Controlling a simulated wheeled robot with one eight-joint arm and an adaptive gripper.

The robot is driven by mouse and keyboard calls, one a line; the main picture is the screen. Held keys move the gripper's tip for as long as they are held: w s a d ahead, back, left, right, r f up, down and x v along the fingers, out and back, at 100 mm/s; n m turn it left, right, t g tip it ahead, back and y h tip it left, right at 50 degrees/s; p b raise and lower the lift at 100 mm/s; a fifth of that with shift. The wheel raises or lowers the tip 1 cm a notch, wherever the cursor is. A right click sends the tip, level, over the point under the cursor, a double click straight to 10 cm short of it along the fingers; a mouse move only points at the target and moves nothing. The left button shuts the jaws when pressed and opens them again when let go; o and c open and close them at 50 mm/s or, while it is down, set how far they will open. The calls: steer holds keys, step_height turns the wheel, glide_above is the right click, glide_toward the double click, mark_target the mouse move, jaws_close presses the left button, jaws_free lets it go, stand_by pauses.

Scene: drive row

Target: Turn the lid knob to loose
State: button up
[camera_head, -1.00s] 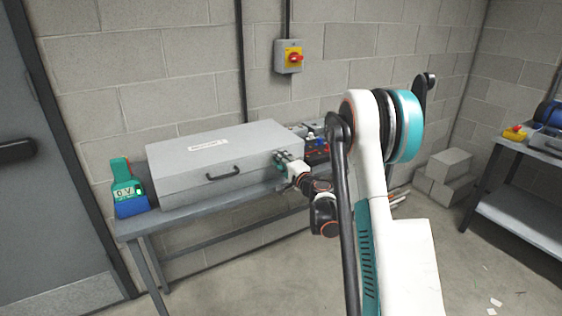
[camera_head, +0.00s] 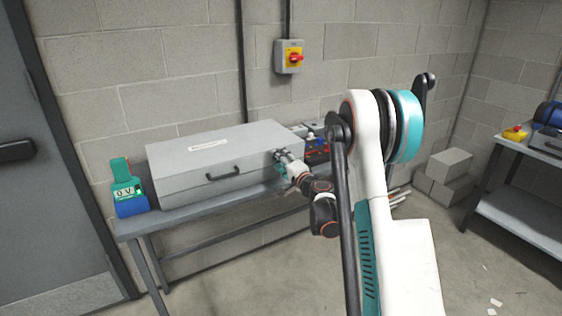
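A large grey box with a closed lid (camera_head: 215,170) lies on the bench, with a dark handle (camera_head: 222,174) and a white label on its front and top. My gripper (camera_head: 279,155) is at the right end of the box's front, near the lid edge, where the lid knob seems to be. The knob itself is hidden behind the gripper or too small to make out. I cannot tell whether the fingers are open or shut on it.
A green and blue meter (camera_head: 128,192) reading about 0 V stands left of the box. Red and blue parts (camera_head: 316,150) sit at its right. A red-yellow switch (camera_head: 294,57) is on the wall. Another bench (camera_head: 520,205) stands at right.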

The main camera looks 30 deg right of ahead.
steer(key=shift+s, duration=0.1)
steer(key=s, duration=1.1)
steer(key=shift+s+d, duration=0.25)
steer(key=shift+s, duration=0.15)
steer(key=shift+a, duration=0.1)
